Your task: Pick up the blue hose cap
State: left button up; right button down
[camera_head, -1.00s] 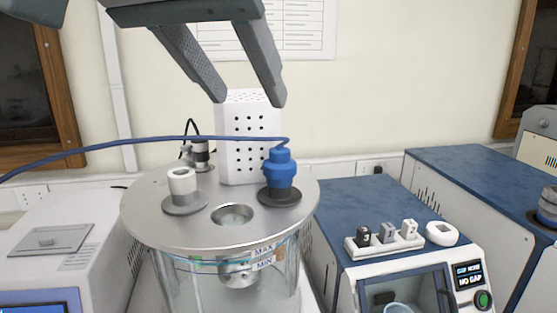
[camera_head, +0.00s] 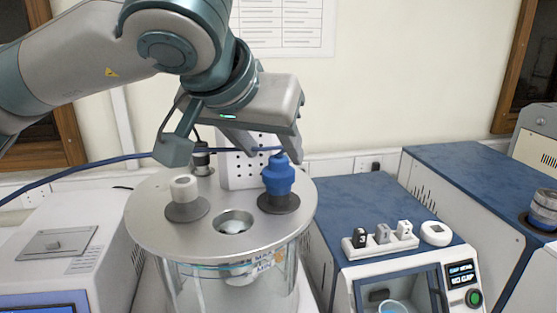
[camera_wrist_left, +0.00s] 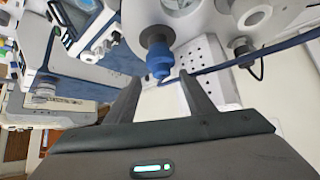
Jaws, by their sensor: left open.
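The blue hose cap (camera_head: 279,175) stands upright on a dark round base on the metal lid (camera_head: 150,225) of a glass vessel. A blue hose (camera_head: 100,163) runs from its top to the left. My left gripper (camera_head: 272,150) is open and empty, just above and behind the cap in the head view, and its arm comes in from the left. In the left wrist view the cap (camera_wrist_left: 159,58) lies just beyond the two fingertips (camera_wrist_left: 160,77), roughly between them and apart from them. My right gripper is not in view.
A white capped port (camera_head: 186,190) and an open hole (camera_head: 234,223) are on the lid beside the cap. A white perforated box (camera_head: 236,170) stands behind it. A blue-topped machine (camera_head: 345,205) is to the right.

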aim_at(277, 159)
pick_arm(q)
jog(key=shift+w+f, duration=0.15)
jog(key=shift+f, duration=0.05)
jog(key=shift+w+d+f+p, duration=0.15)
jog(key=shift+w+f+p, duration=0.15)
jog(key=shift+w+p, duration=0.3)
jog(key=p+x, duration=0.2)
jog(key=x, duration=0.1)
jog(key=shift+w+f, duration=0.15)
jog(key=shift+f, duration=0.05)
jog(key=shift+w+f, duration=0.1)
jog(key=shift+f, duration=0.1)
jog(key=c, duration=0.9)
jog(key=shift+o, duration=0.2)
